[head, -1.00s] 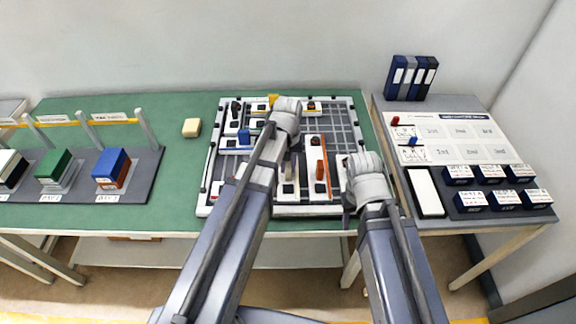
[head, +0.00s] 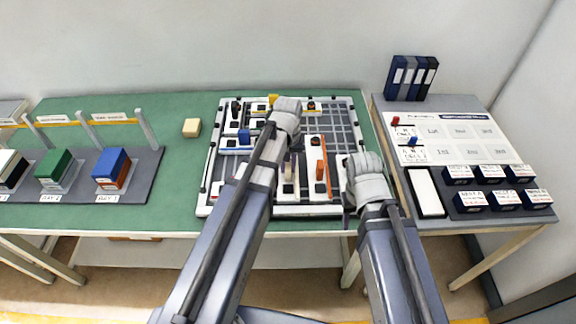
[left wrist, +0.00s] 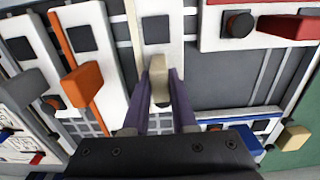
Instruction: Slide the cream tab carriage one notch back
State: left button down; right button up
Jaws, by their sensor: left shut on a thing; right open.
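The cream tab (left wrist: 159,70) stands on a white carriage (left wrist: 158,30) with a dark square on it, in the left wrist view. My left gripper (left wrist: 161,88) is shut on this tab, one finger on each side. In the head view the gripper (head: 294,143) hangs over the middle of the slotted board (head: 345,125), and my arm hides part of the carriages there. My right gripper (head: 348,200) is open and empty, near the board's front right corner.
An orange tab (left wrist: 83,84) stands on the neighbouring carriage. A red-edged carriage (left wrist: 220,40) and a blue-edged carriage (left wrist: 225,118) lie close by. A loose cream block (head: 192,128) lies left of the board, where the green table is mostly clear.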

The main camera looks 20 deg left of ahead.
pick_arm(q)
jog(key=shift+w, duration=0.1)
jog(key=w+a, duration=0.1)
jog(key=w, duration=0.2)
jog(key=w+a, duration=0.1)
jog(key=w, duration=0.2)
jog(key=w+a, duration=0.1)
jog(key=w, duration=0.2)
jog(key=shift+w, duration=0.35)
jog(key=shift+s, duration=0.1)
jog(key=shift+d, duration=0.1)
jog(key=c, duration=0.7)
grip_release()
jog(key=shift+r, duration=0.1)
notch_tip(320, 180, up, 8)
jog(key=p, duration=0.7)
jog(key=shift+p, duration=0.4)
jog(key=shift+f, duration=0.2)
